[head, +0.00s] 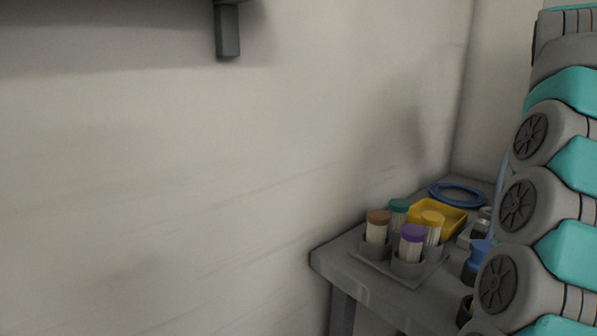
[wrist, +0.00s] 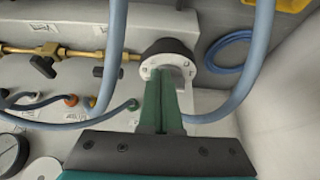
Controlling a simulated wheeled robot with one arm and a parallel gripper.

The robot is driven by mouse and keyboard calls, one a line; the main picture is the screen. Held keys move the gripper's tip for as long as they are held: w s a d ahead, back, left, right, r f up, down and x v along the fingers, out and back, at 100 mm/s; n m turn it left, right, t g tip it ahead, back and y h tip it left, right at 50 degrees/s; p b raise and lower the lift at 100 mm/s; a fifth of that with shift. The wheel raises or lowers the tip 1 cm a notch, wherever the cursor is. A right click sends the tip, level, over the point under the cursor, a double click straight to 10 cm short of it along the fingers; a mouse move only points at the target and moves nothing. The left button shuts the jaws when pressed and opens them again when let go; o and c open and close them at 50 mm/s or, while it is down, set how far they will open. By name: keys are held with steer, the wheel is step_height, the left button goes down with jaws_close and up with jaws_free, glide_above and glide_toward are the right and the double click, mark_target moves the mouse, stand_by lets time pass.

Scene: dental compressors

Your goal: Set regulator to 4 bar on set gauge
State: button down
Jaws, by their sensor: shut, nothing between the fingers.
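In the wrist view, my gripper (wrist: 163,75) reaches up from the bottom with its green fingers shut and empty. The fingertips lie over the lower part of a round black fitting (wrist: 170,47) with a pale, bolted flange, possibly the regulator. The fingers hide part of it, and I cannot tell whether they touch it. A dark round part (wrist: 12,153) at the lower left edge is cut off; it may be a gauge, but no dial reading shows. The head view shows neither the regulator nor my gripper.
In the wrist view, a brass pipe with a valve (wrist: 42,66) runs left of the fitting, and a blue hose (wrist: 250,75) loops on its right. In the head view, a grey table (head: 340,262) holds capped containers (head: 412,243) and a yellow tray (head: 447,222).

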steer(key=shift+w+a, duration=0.3)
steer(key=shift+a, duration=0.15)
stand_by(0.3)
steer(key=shift+w+a, duration=0.4)
steer(key=shift+w, duration=0.25)
steer(key=shift+a, duration=0.1)
stand_by(0.4)
steer(key=shift+s+a, duration=0.15)
steer(key=shift+a, duration=0.1)
steer(key=shift+s+r, duration=0.1)
